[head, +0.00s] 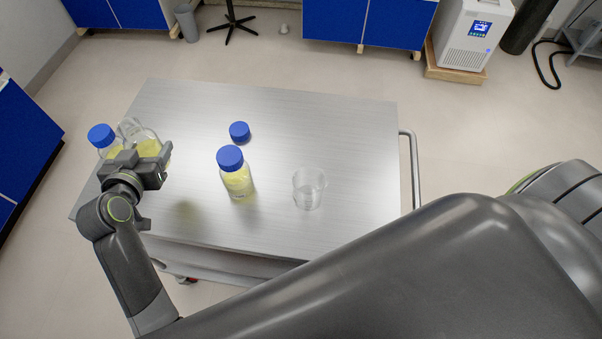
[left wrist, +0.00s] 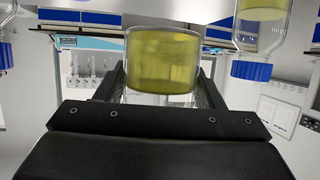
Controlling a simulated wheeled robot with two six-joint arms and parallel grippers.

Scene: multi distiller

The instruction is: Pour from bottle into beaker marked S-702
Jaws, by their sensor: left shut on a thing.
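My left gripper (head: 150,158) is shut on an uncapped clear bottle (head: 148,146) with yellow liquid, over the left side of the table. The held bottle looks roughly upright and lifted, with a yellowish shadow on the table. It also shows between the fingers in the left wrist view (left wrist: 162,62), which appears upside down; its neck is hidden there. A clear, empty-looking beaker (head: 308,190) stands on the table, to the right and apart from the gripper. Its marking is too small to read. My right gripper is not in view.
A blue-capped bottle of yellow liquid (head: 238,182) stands between gripper and beaker. Another blue-capped bottle (head: 101,136) stands close left of the held one. A loose blue cap (head: 240,131) lies behind. The table's (head: 330,120) back and right areas are clear.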

